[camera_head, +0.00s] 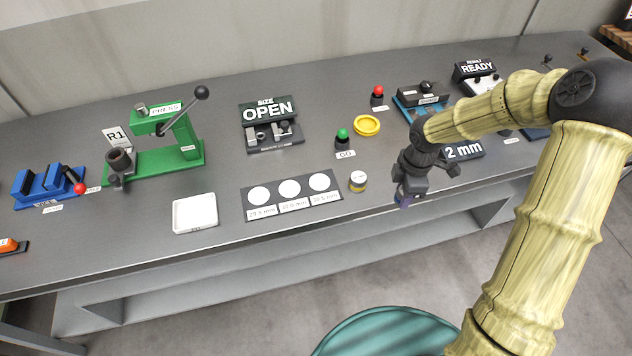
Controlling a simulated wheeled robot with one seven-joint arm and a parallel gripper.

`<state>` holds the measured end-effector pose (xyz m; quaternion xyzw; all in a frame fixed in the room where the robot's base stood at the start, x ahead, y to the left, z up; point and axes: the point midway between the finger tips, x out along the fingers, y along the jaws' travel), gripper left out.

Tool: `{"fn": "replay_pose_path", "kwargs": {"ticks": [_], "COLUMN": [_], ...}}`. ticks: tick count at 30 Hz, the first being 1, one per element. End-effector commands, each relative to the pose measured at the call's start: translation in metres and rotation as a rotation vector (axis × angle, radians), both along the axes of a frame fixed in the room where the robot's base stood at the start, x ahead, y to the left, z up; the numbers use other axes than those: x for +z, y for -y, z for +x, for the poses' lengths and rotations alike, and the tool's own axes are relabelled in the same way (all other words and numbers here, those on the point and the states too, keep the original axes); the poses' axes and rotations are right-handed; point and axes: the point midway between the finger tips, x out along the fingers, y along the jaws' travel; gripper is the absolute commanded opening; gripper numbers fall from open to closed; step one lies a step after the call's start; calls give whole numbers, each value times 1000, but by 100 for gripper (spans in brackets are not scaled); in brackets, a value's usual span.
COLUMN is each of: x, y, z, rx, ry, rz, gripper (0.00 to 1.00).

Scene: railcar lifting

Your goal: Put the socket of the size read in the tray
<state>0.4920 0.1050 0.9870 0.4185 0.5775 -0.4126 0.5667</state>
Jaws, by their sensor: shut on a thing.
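The white tray (195,226) lies near the table's front edge, left of centre, and looks empty. A dark card (291,213) right of it has three white round spots with size labels too small to read surely. The SIZE gauge (270,125) behind the card reads "OPEN". A sign ending in "2 mm" (465,152) is partly hidden by my arm. My gripper (405,200) points down near the front edge, right of the card. It is shut on a small purplish thing, mostly hidden by the fingers; I cannot tell if it is a socket.
Behind are a yellow ring (367,125), green button (342,139) and red button (377,97). A green press (160,140) and blue vise (47,186) stand left. The READY display (477,70) is back right.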

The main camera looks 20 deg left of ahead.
Motion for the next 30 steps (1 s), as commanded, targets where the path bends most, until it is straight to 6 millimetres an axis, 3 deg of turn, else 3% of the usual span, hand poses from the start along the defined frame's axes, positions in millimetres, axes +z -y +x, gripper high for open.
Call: {"fn": "replay_pose_path", "kwargs": {"ticks": [8, 24, 30], "x": [-20, -70, -83], "y": [22, 86, 104], "z": [13, 39, 43], "rx": [-429, -1548, -1833], "ry": [-9, -16, -9], "rz": [0, -13, -16], "gripper": [7, 7, 7]}}
